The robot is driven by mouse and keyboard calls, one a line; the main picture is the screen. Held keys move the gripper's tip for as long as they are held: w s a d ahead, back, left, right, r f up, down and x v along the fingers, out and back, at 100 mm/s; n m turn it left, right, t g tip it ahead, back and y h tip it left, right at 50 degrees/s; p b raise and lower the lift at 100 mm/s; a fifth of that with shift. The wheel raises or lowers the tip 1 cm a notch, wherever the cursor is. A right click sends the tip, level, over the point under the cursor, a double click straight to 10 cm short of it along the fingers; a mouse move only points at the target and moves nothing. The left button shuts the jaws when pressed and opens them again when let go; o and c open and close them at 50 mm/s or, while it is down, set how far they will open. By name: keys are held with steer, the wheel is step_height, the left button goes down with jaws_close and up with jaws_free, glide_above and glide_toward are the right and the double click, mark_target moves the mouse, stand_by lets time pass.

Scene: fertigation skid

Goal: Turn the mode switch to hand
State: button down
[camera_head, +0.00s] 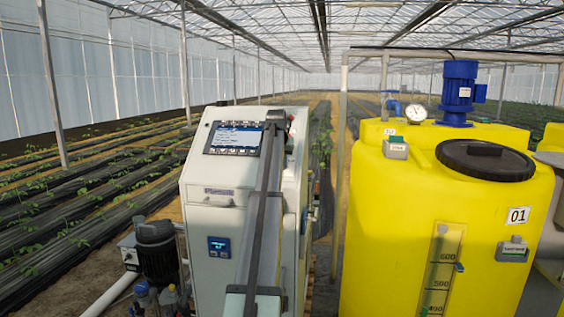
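I cannot make out the mode switch for certain. The white control cabinet (215,185) stands left of centre, with a lit screen (236,138) on its sloped top and a small blue display (219,247) lower on its front. My arm rises across the cabinet's right part and hides a strip of its front. My gripper (276,117) seems to be at the arm's far end, by the cabinet's upper right corner. Its fingers are too small and hidden to read, and I see nothing held.
A yellow tank (390,240) marked 01 stands right, with a black lid (485,160), blue motor (458,90) and gauge (416,113). Small grey labelled boxes sit on its top (395,148) and front (513,249). A pump (157,250) stands left of the cabinet. A narrow gap separates cabinet and tank.

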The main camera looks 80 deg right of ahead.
steer(key=shift+f, duration=0.15)
steer(key=c, duration=1.2)
jaws_free()
steer(key=v, duration=1.3)
steer(key=shift+a+r, duration=0.15)
steer(key=shift+r, duration=0.25)
steer(key=shift+w, duration=0.1)
